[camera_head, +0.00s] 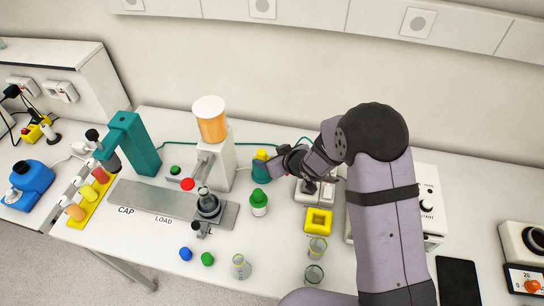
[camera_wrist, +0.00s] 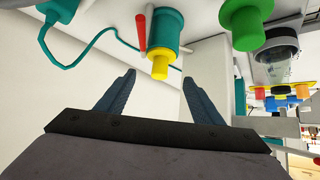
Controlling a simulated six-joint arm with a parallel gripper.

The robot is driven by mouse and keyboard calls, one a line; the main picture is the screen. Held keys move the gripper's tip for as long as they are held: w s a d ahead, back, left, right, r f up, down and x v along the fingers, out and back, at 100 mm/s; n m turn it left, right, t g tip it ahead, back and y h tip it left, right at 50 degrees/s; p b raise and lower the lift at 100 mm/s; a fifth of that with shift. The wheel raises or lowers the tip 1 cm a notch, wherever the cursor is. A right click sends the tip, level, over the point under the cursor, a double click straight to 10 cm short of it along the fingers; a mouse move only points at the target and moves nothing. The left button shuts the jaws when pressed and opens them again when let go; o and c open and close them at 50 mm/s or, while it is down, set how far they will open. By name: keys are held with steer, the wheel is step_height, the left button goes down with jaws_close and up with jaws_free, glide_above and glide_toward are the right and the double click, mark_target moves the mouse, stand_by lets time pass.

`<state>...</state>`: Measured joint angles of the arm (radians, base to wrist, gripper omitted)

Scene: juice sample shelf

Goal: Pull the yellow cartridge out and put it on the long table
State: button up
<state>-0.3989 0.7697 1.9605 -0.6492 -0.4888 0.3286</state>
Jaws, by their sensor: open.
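The yellow cartridge (camera_head: 261,154) shows as a yellow end on a teal cylindrical body (camera_head: 261,174), behind the green-capped bottle. In the wrist view its yellow end (camera_wrist: 160,66) sticks out of the teal cylinder (camera_wrist: 165,28); how deep it sits inside is hidden. My gripper (camera_head: 277,166) is right beside it, coming from the right. In the wrist view my gripper (camera_wrist: 158,80) is open, with the yellow end in line with the gap between the fingertips and apart from both. The long white table (camera_head: 285,235) lies under these things.
A yellow square block (camera_head: 318,220) and glass beakers (camera_head: 314,274) stand in front. Bare tabletop shows left of the beakers.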

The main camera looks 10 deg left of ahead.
mark_target(264, 156)
steer(key=shift+b+x, duration=0.95)
steer(key=shift+x, duration=3.05)
